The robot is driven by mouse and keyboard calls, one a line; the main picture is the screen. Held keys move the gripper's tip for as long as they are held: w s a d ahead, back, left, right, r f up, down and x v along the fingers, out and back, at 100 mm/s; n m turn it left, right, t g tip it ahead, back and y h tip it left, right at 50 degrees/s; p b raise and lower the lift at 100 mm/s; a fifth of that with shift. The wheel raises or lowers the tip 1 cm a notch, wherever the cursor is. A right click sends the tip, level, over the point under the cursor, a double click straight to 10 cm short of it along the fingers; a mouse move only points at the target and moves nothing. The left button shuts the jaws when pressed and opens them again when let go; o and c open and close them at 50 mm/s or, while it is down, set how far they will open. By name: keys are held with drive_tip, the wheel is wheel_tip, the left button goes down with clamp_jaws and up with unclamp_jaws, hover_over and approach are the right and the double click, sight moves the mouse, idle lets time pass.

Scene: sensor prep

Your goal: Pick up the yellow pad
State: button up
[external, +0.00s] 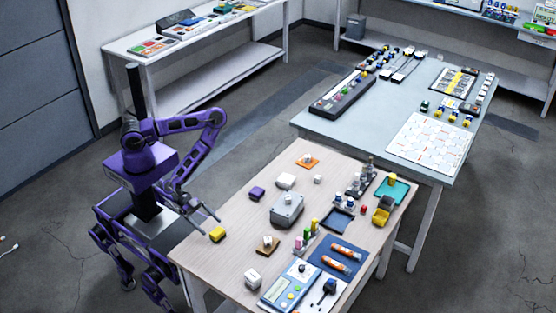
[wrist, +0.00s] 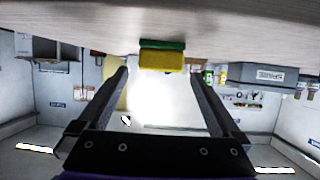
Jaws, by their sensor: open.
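The yellow pad (external: 218,235) is a small block on the wooden table near its left edge. In the wrist view the yellow pad (wrist: 161,60) shows a yellow body with a green layer against the tabletop, at the upper middle. My gripper (external: 211,226) is at the left edge of the table, with its fingertips close beside the pad. In the wrist view my gripper (wrist: 160,72) is open and empty, its two fingers spread to either side of the pad's line. I cannot tell whether either finger touches the pad.
A white block on a brown base (external: 268,244) and a purple block (external: 257,193) stand nearby. A grey box (external: 287,210) is further right. A blue panel device (external: 290,288) lies at the front. The wood (external: 215,265) just in front of the pad is clear.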

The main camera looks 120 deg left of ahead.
sight(221, 235)
drive_tip(key=shift+b+x, duration=1.1)
drive_tip(key=shift+b, duration=0.1)
drive_tip(key=x, duration=0.5)
drive_tip(key=shift+r, duration=0.1)
drive_tip(key=c, duration=1.2)
drive_tip(key=shift+c, duration=0.2)
